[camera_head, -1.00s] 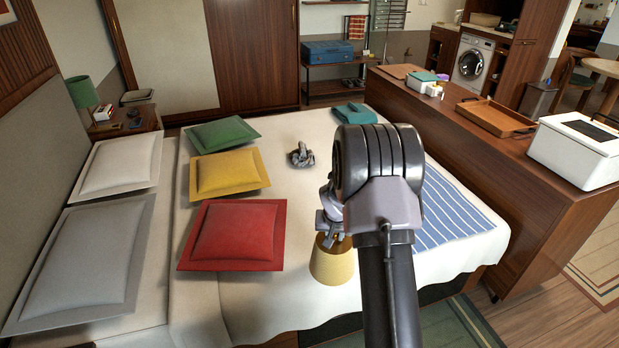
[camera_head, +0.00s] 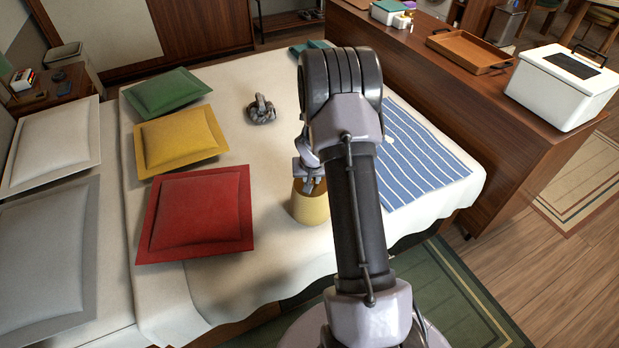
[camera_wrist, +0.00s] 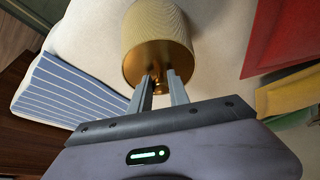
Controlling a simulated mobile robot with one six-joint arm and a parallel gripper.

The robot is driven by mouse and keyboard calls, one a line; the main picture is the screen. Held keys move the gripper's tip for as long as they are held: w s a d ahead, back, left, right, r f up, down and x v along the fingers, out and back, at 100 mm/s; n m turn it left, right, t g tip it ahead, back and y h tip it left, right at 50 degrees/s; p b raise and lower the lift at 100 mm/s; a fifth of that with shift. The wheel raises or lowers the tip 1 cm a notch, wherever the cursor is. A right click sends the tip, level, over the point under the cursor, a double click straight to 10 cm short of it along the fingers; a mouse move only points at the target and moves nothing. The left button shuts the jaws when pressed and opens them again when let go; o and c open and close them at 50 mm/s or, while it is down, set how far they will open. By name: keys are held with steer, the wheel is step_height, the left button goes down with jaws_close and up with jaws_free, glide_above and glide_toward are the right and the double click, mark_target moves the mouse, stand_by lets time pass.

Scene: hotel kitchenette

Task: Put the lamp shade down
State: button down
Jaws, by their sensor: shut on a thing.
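The yellow ribbed lamp shade (camera_head: 311,207) is upright at the front part of the bed, between the red cushion and the striped blanket. I cannot tell whether its lower edge touches the bed. My gripper (camera_head: 312,185) is above it, at its open top, partly hidden by my arm. In the wrist view the shade (camera_wrist: 158,38) shows its gold inside, and the fingers of my gripper (camera_wrist: 160,82) are shut on it at the near rim or a small fitting there; which one is unclear.
The bed (camera_head: 270,160) has red (camera_head: 197,215), yellow (camera_head: 178,138) and green (camera_head: 168,92) cushions. A blue striped blanket (camera_head: 420,160) lies at the right. A small grey object (camera_head: 261,110) lies mid-bed. A wooden counter (camera_head: 480,130) runs along the right.

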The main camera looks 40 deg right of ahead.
steer(key=shift+f, duration=0.15)
steer(key=c, duration=1.2)
jaws_free()
steer(key=shift+c, duration=0.2)
